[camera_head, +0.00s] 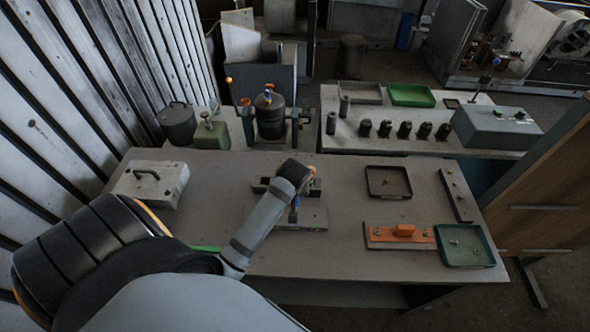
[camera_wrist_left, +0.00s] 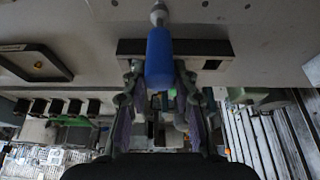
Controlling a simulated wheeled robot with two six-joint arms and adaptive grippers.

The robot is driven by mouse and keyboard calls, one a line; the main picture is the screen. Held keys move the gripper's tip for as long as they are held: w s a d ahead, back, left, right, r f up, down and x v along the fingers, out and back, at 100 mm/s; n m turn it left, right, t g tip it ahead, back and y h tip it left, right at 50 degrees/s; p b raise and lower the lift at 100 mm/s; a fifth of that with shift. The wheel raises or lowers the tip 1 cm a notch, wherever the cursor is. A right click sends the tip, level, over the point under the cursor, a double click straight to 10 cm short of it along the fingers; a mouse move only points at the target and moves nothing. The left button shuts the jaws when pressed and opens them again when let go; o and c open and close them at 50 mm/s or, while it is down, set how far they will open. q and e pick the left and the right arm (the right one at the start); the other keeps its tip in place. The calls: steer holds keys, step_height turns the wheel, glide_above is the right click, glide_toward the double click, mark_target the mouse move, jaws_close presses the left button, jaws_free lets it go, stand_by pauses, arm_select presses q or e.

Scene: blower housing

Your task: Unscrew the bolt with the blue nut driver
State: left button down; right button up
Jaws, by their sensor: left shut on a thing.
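The blue nut driver (camera_wrist_left: 159,57) is between the fingers of my left gripper (camera_wrist_left: 158,82), which is shut on its handle. Its metal shaft (camera_wrist_left: 158,16) points to the top of the left wrist view, over a grey surface with several small holes. In the head view, my left arm reaches in from the lower left, and a bit of the blue driver (camera_head: 294,203) shows below the left gripper (camera_head: 297,188), over a grey plate (camera_head: 312,217) on the table. I cannot make out the bolt; the driver and arm cover that spot. My right gripper is not in view.
A white box with a handle (camera_head: 150,183) stands at the table's left. To the right are a dark tray (camera_head: 388,181), an orange block on a plate (camera_head: 402,233), a green tray with small parts (camera_head: 465,245) and a grey bar (camera_head: 457,194). Table between is clear.

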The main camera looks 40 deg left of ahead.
arm_select(q)
steer(key=shift+r, duration=3.3)
steer(key=shift+f, duration=0.1)
